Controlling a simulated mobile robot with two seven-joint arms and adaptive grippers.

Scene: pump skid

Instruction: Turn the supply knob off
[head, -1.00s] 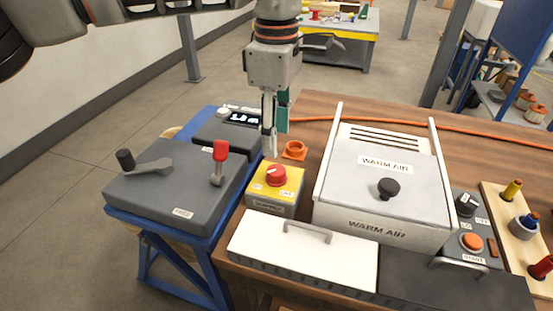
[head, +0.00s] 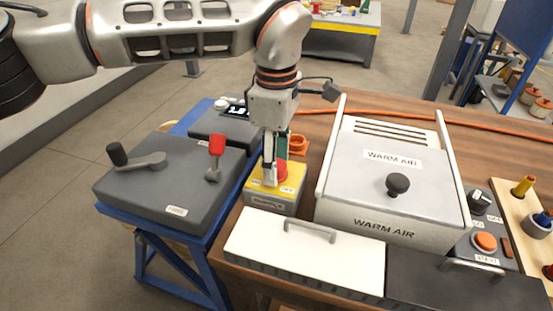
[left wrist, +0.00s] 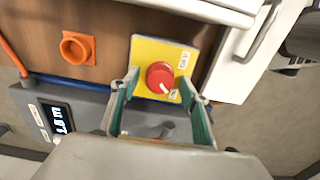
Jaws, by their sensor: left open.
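The red supply knob (head: 281,172) sits on top of a yellow and grey box (head: 277,204) on the wooden table. In the left wrist view the knob (left wrist: 160,77) shows whole on the yellow plate (left wrist: 181,54), with a white pointer mark on it toward the lower right. My left gripper (head: 272,178) is at the knob and hides part of it in the head view. In the left wrist view its two fingers (left wrist: 160,82) are apart, one on each side of the knob. I cannot tell whether they touch it. My right gripper is not in view.
A grey unit with a red lever (head: 216,150) and a black crank stands left of the box. The WARM AIR housing (head: 385,170) is close on the right. A white lid with a handle (head: 300,250) lies in front, and an orange socket (head: 298,144) behind.

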